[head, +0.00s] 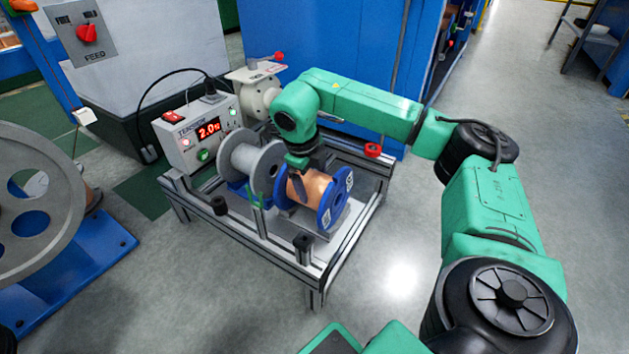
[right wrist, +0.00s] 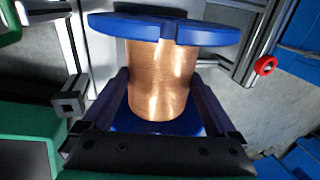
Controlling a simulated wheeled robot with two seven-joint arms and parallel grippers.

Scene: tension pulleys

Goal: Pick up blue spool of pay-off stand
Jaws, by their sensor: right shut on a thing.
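The blue spool (head: 329,204) has blue flanges and a copper-wire middle. It sits on the low metal frame of the pay-off stand (head: 297,262) in the head view, beside a grey spool (head: 254,166). My right gripper (head: 302,184) reaches down onto it from above and is shut on its copper-wound middle. In the right wrist view the blue spool (right wrist: 160,75) stands between the two dark fingers of my right gripper (right wrist: 160,100), one on each side of the copper. I cannot tell whether the spool rests on its support or is slightly lifted. My left gripper is not in view.
A tension control box (head: 199,135) with a red display stands at the stand's back left. A large grey reel (head: 30,215) is on a blue base at left. A blue cabinet (head: 325,50) stands behind. The floor (head: 400,270) right of the stand is clear.

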